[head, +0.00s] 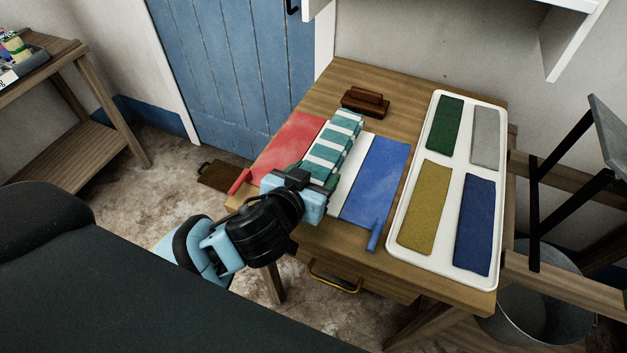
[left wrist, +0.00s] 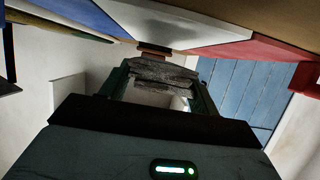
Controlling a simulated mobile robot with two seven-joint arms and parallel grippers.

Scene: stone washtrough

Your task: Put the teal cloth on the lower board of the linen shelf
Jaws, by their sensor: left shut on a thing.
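The teal cloth (head: 336,146), striped teal and white, is a long folded strip over the table's red and white panels. My left gripper (head: 312,183) is shut on its near end. In the left wrist view a layered, dark-looking piece of the cloth (left wrist: 164,76) sits between the fingers (left wrist: 160,88). I cannot tell whether the cloth's far end touches the table. A wooden shelf stand (head: 92,104) with a bare lower board (head: 70,155) stands at the far left; I cannot tell for sure that it is the linen shelf. My right gripper is not in view.
The wooden table (head: 345,78) bears a red panel (head: 292,143), a blue panel (head: 376,180), a brown brush-like block (head: 366,101) and a white tray (head: 408,172) with several coloured cloths. A bucket (head: 540,305) stands at right. Floor shows between table and stand.

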